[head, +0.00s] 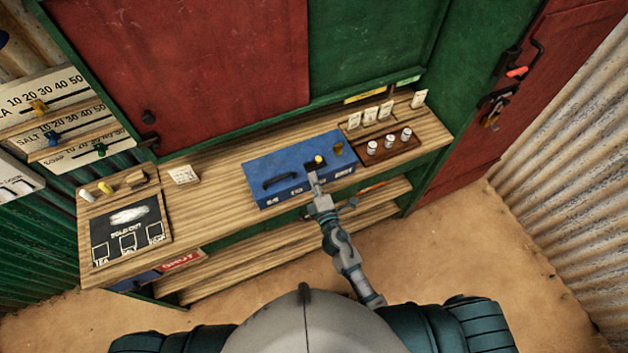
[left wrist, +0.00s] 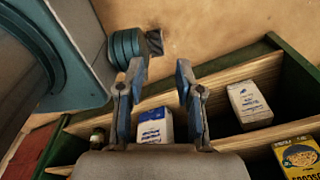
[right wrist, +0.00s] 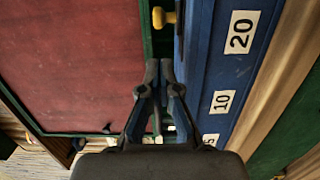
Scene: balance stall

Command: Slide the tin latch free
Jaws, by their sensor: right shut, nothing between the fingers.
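The blue tin (head: 297,176) stands on the wooden counter, with a dark handle (head: 280,179) and a yellow knob (head: 319,160) on its top. I take the knob to be the latch's, but cannot be sure. The right wrist view shows the knob (right wrist: 163,18) at the edge of the tin's blue side (right wrist: 215,70), labelled 20 and 10. My right gripper (head: 313,172) is shut and empty over the tin, close to the knob; contact cannot be told. It also shows in the right wrist view (right wrist: 159,68). My left gripper (left wrist: 160,72) is open and empty above lower shelves.
A tray of small white pots (head: 388,142) stands right of the tin, with white cards behind. A dark board (head: 128,228) lies at the counter's left. Red shutter (head: 190,70) and green panels rise behind. Packets (left wrist: 250,105) stand on the shelves. Counter left of the tin is mostly clear.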

